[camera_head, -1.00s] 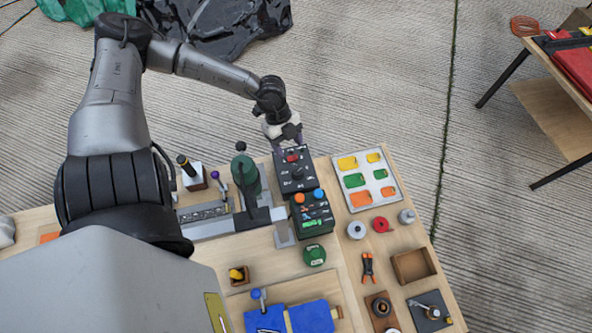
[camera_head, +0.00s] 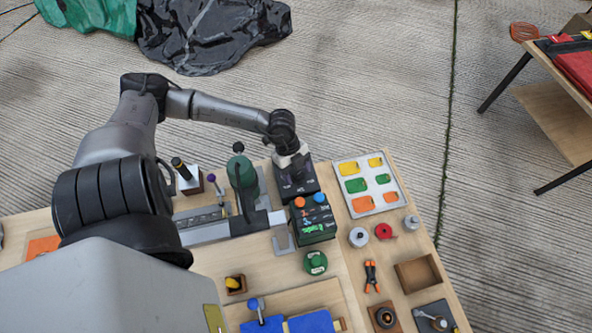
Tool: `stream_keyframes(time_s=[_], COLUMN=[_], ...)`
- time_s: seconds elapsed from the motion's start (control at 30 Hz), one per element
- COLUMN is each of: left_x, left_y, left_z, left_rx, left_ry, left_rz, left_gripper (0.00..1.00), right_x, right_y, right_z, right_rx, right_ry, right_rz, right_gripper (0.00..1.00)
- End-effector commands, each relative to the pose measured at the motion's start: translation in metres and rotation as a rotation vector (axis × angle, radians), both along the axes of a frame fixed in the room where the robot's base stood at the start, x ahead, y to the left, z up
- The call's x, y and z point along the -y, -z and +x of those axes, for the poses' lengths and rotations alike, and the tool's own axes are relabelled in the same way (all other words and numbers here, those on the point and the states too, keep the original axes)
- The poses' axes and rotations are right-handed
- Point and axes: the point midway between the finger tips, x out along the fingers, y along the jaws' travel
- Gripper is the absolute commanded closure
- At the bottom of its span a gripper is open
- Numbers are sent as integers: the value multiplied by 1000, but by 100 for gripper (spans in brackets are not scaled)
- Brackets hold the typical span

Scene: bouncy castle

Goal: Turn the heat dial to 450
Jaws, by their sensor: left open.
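The black control box (camera_head: 311,187) stands near the back edge of the wooden table, mostly under my left gripper. My left gripper (camera_head: 295,176) points down over the box, and its jaws are open. The heat dial on the box's top face is hidden by the gripper, so I cannot tell its setting or whether the fingers touch it. My right gripper is not in view.
A dark box with orange and blue knobs (camera_head: 314,224) stands just in front. A green-handled lever press (camera_head: 243,178) is close on the left. A tray with coloured pieces (camera_head: 367,184) lies to the right. A green round container (camera_head: 315,262) stands nearer.

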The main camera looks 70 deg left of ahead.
Motion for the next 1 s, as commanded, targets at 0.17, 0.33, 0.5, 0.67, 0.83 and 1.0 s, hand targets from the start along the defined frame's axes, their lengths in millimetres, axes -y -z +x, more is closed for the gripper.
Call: stream_keyframes(time_s=[0.17,0.33,0.5,0.67,0.83,1.0], left_x=[0,0,0,0,0,-1], left_y=[0,0,0,0,-1,-2], left_z=[0,0,0,0,1,2], left_rx=[0,0,0,-1,0,2], left_ry=[0,0,0,1,28,114], left_rz=[0,0,0,0,-1,0], left_gripper=[48,64,80,89,89,89], right_x=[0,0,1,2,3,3], right_y=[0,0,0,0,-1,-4], right_z=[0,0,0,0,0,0], right_rx=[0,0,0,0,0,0], right_ry=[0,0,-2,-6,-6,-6], right_rz=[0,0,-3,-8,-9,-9], right_gripper=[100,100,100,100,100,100])
